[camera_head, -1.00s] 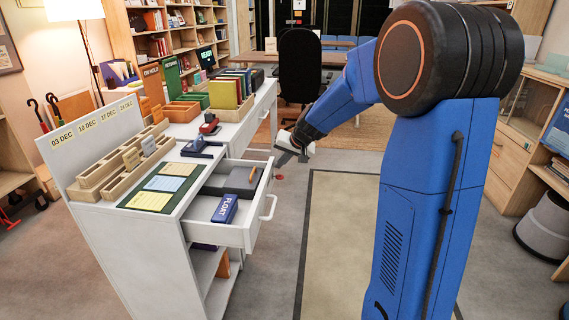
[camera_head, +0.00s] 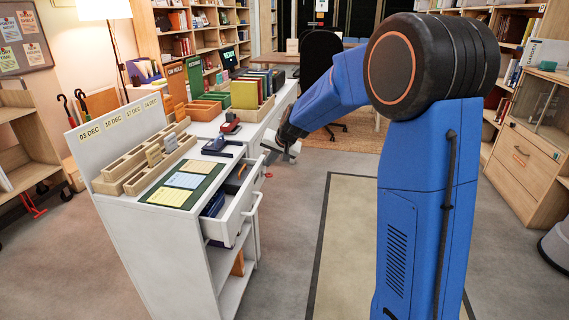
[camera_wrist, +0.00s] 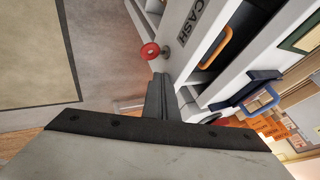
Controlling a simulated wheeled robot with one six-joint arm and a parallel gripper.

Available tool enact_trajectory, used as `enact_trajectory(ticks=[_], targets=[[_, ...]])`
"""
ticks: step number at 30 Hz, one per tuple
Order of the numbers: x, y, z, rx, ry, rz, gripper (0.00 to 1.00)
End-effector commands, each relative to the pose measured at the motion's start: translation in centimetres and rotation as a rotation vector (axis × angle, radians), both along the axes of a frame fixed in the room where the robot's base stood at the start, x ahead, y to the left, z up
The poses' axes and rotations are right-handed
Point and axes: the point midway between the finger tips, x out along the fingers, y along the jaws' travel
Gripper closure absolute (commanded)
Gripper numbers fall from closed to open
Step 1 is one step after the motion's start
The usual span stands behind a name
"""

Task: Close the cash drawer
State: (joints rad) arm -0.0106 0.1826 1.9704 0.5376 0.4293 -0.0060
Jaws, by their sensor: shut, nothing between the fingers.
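The cash drawer (camera_head: 241,213) is a white drawer under the desk top, partly open. In the wrist view its front (camera_wrist: 187,28) carries a CASH label, and a red knob (camera_wrist: 150,51) shows beside it. My gripper (camera_head: 270,147) is shut and empty near the far end of the drawer front. Its shut fingers also show in the wrist view (camera_wrist: 161,84), close to the drawer front; I cannot tell whether they touch it.
The white desk (camera_head: 150,235) bears wooden card trays (camera_head: 135,170), a yellow-and-green sheet (camera_head: 183,181), a blue stamp-like tool (camera_head: 220,146) and upright folders (camera_head: 245,95). Open floor and a beige rug (camera_head: 350,235) lie right of the desk.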

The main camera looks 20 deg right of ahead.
Motion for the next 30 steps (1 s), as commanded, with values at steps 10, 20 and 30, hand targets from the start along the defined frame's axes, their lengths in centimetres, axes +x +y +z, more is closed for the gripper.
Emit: enact_trajectory(ticks=[10, 20, 30], targets=[[2.2, 3.9, 0.0, 0.000, 0.000, 0.002, 1.00], [2.5, 4.3, 0.0, 0.000, 0.000, 0.000, 1.00], [2.5, 4.2, 0.0, 0.000, 0.000, 0.000, 1.00]])
